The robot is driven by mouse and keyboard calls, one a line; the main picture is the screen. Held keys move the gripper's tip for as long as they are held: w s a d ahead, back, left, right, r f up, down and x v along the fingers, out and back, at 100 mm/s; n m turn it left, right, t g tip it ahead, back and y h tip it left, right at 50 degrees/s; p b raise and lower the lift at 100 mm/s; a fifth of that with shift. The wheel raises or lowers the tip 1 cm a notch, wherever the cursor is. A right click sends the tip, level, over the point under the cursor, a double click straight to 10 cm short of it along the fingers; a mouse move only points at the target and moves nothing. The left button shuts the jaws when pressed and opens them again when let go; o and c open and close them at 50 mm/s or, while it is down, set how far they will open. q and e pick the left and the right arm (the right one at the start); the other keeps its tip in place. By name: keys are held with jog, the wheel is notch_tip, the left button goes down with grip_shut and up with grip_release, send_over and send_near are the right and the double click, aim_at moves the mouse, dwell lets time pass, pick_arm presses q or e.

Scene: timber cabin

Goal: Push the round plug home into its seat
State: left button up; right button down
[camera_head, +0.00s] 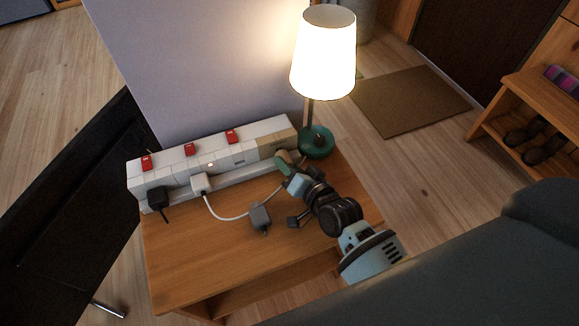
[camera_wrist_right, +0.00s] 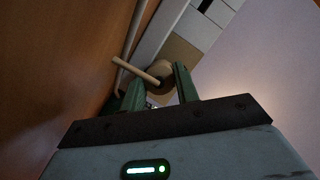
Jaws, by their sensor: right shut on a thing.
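The round plug (camera_wrist_right: 161,71) is a tan disc with a thin rod-like part sticking out to the left in the right wrist view. In the head view a bit of the plug (camera_head: 282,156) shows at the right end of the long white power strip (camera_head: 225,153), by its beige end section (camera_head: 276,143). My right gripper (camera_head: 287,165) is shut on the plug, with its green fingers (camera_wrist_right: 160,86) on either side. The plug is close to the strip's front; I cannot tell how deep it sits, and its seat is hidden. My left gripper is out of view.
A lit lamp (camera_head: 323,60) on a green base (camera_head: 316,143) stands right beside the gripper. A black plug (camera_head: 157,200) and a white plug (camera_head: 200,183) sit in the strip. A grey adapter (camera_head: 260,217) lies on the wooden table (camera_head: 190,257), whose front is clear.

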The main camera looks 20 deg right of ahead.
jog(key=c, duration=1)
grip_release()
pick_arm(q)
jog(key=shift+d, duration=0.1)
pick_arm(e)
jog(key=shift+o, duration=0.2)
jog(key=shift+d+f, duration=0.2)
pick_arm(q)
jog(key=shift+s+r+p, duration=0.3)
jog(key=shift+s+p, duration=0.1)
jog(key=shift+p, duration=0.05)
pick_arm(e)
jog(key=shift+a+r+v, duration=0.1)
jog(key=shift+r+v, duration=0.05)
jog(key=shift+v, duration=1.15)
jog(key=shift+a+r+v, duration=0.15)
jog(key=shift+v, duration=1.15)
jog(key=shift+a+r+v, duration=0.1)
jog(key=shift+v, duration=1.2)
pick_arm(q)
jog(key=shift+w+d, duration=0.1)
